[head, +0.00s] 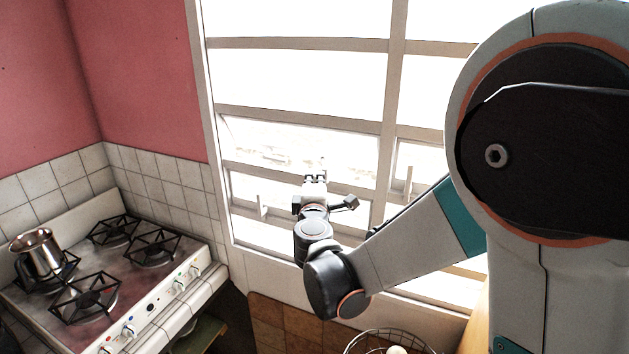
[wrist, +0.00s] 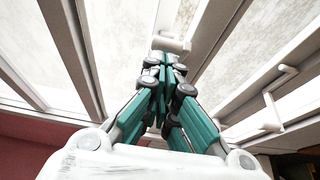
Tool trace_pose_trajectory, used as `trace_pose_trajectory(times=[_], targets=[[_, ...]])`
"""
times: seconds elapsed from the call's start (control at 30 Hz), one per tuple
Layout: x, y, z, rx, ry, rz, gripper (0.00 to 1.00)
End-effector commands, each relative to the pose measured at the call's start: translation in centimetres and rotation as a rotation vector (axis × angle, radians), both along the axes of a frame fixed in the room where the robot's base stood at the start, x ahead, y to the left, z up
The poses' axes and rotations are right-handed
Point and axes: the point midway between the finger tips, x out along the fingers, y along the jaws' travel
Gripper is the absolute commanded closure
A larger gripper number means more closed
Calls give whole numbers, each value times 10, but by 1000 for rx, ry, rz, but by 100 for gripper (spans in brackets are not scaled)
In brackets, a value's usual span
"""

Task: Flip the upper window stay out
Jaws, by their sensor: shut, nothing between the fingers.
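The window (head: 300,115) has white frames and several bars. In the wrist view, a white stay (wrist: 172,44) sits just beyond my fingertips, partly hidden by them; it seems to be the upper one. In the head view, only a small pale tip (head: 322,163) shows above my gripper (head: 315,182). My gripper is shut and empty in front of the window, and its closed fingers also show in the wrist view (wrist: 165,68). I cannot tell whether the fingertips touch the stay.
Another white stay (head: 262,207) stands on the lower left pane, and one (head: 408,181) on the right pane. In the wrist view, white pegs (wrist: 271,113) stick out from the frame at right. A stove (head: 125,265) with a metal pot (head: 38,255) is at left; a wire basket (head: 385,338) is below.

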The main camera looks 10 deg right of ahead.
Motion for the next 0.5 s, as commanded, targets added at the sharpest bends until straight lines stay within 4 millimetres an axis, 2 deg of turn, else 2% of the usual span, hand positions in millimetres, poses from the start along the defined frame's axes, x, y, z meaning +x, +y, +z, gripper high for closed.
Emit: trace_pose_trajectory(times=[0.5], targets=[[0,-8,0,0,0,0,100]])
